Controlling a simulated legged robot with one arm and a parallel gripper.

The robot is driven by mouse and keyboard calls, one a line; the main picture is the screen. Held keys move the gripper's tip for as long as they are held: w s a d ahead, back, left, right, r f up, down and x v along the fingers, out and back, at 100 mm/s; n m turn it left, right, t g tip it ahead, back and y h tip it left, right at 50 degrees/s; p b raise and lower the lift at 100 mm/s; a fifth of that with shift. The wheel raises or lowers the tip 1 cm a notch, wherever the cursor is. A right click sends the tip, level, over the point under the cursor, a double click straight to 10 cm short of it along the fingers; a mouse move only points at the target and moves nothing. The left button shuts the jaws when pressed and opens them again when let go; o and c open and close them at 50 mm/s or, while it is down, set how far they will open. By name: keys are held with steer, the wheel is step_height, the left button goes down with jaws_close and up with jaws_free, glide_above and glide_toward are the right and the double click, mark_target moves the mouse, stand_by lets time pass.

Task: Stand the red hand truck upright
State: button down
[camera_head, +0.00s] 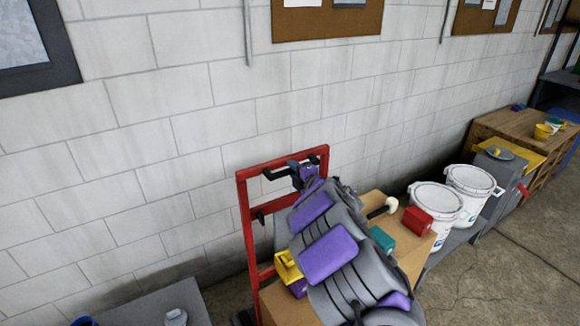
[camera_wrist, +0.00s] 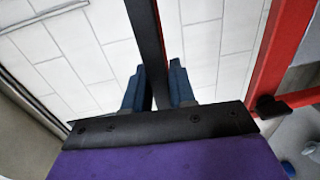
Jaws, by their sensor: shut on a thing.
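The red hand truck (camera_head: 248,235) is close to the block wall in the head view, with its rails rising to a red top bar. Whether it stands fully upright or leans, I cannot tell; its base is hidden. Its red frame also shows at the right of the wrist view (camera_wrist: 283,55). My gripper (camera_head: 303,172) is at the upper part of the frame, just below the top bar. In the wrist view, the blue fingers of my gripper (camera_wrist: 158,85) are shut around a black bar (camera_wrist: 149,45), which appears to be the truck's handle.
A cardboard box (camera_head: 412,258) behind my arm carries a red block (camera_head: 417,220), a teal block (camera_head: 382,239) and a mallet (camera_head: 390,204). A yellow item (camera_head: 288,266) is beside the frame. White buckets (camera_head: 436,205) stand right. A grey surface (camera_head: 150,308) is lower left. Open floor lies right.

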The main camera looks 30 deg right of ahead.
steer(key=shift+s+f, duration=0.75)
steer(key=shift+s, duration=0.2)
steer(key=shift+d, duration=0.1)
steer(key=c, duration=1.1)
jaws_free()
steer(key=shift+d+r, duration=0.1)
steer(key=shift+d, duration=0.05)
steer(key=shift+o, duration=0.3)
steer(key=shift+w+d+r, duration=0.2)
steer(key=shift+r, duration=0.1)
steer(key=s+r+p, duration=0.1)
steer(key=s+p, duration=0.1)
steer(key=s, duration=1.5)
steer(key=shift+d+r, duration=0.3)
steer(key=shift+d, duration=0.05)
